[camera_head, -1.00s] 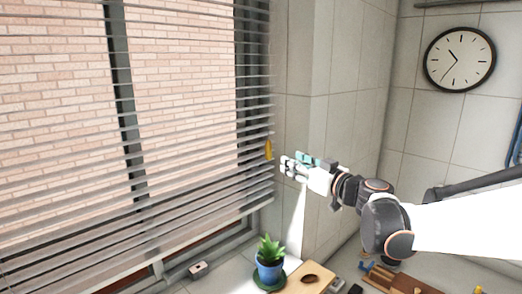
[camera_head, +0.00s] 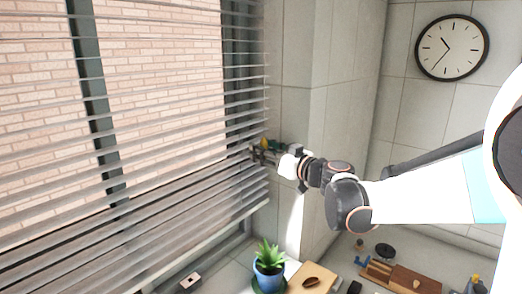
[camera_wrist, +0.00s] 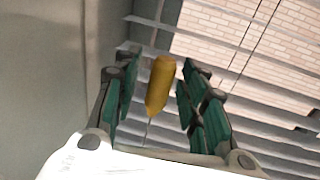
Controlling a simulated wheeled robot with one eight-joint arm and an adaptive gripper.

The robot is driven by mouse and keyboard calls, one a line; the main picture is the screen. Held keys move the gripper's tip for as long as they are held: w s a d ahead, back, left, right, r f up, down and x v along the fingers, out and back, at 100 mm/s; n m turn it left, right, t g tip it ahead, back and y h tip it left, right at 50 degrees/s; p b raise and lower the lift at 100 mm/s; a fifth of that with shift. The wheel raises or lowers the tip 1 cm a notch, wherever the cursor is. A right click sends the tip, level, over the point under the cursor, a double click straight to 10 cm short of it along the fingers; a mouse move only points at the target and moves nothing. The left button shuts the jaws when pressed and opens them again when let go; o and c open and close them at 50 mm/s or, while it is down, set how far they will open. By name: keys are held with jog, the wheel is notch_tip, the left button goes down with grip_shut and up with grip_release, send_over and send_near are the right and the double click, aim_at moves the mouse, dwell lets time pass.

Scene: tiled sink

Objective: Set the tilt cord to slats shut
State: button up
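The tilt cord ends in a yellow tassel (camera_wrist: 160,87), which hangs between the two fingers of my gripper (camera_wrist: 155,95) in the wrist view, apart from both. A thin cord shows below the tassel. My gripper is open. In the head view my gripper (camera_head: 262,152) is at the right edge of the blind, and only a little of the yellow tassel (camera_head: 264,143) shows behind it. The blind's slats (camera_head: 150,160) are open, with a brick wall visible through the gaps. The lower slats look closer together.
A blue pot with a green plant (camera_head: 268,268) stands on the counter below my gripper. A wooden board (camera_head: 310,280) with a dark oval thing lies beside it. A tiled wall (camera_head: 295,120) is just right of the blind. A round clock (camera_head: 452,47) hangs at right.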

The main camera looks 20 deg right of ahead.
aim_at(255, 77)
jog(key=shift+c, duration=0.6)
grip_shut()
notch_tip(255, 77, up, 10)
jog(key=p, duration=0.5)
jog(key=shift+p, duration=0.3)
jog(key=shift+w+r, duration=0.2)
jog(key=shift+o, duration=0.5)
grip_release()
jog(key=shift+s+r, duration=0.1)
jog(key=shift+s, duration=0.2)
jog(key=shift+w, duration=0.2)
notch_tip(255, 77, up, 10)
jog(key=shift+s+f, duration=0.1)
jog(key=shift+s, duration=0.05)
